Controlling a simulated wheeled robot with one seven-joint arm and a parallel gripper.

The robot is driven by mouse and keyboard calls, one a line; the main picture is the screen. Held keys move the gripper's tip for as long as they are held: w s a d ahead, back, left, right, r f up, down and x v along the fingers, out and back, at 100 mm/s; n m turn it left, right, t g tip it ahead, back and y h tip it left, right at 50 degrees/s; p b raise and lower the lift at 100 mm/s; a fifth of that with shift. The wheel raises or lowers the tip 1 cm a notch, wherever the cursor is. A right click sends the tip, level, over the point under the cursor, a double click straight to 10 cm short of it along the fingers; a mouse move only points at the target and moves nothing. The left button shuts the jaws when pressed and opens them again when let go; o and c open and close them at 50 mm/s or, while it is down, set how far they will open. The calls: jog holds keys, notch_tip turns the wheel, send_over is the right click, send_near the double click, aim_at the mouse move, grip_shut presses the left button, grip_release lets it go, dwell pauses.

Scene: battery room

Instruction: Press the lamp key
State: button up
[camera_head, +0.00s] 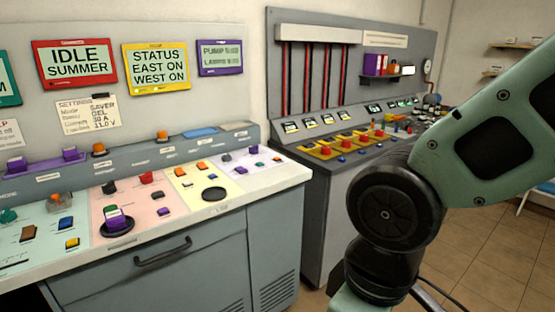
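I cannot tell which key is the lamp key; the lettering beside the keys is too small to read. The near console (205,211) has green, pink, yellow and lilac panels with small coloured keys. The lilac panel (237,171) at its right end carries several small keys, including a purple key (254,149). A purple sign (220,57) on the wall above seems to read "PUMP" and "LAMPS", each followed by a blurred word. My gripper is out of view; only links of my arm show at the right, apart from the near console.
A red sign (75,63) reads "IDLE SUMMER"; a yellow sign (155,67) reads "STATUS EAST ON WEST ON". A purple block stands on a black disc (117,228) on the pink panel. A second console (335,185) stands behind. Tiled floor (480,245) lies at the right.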

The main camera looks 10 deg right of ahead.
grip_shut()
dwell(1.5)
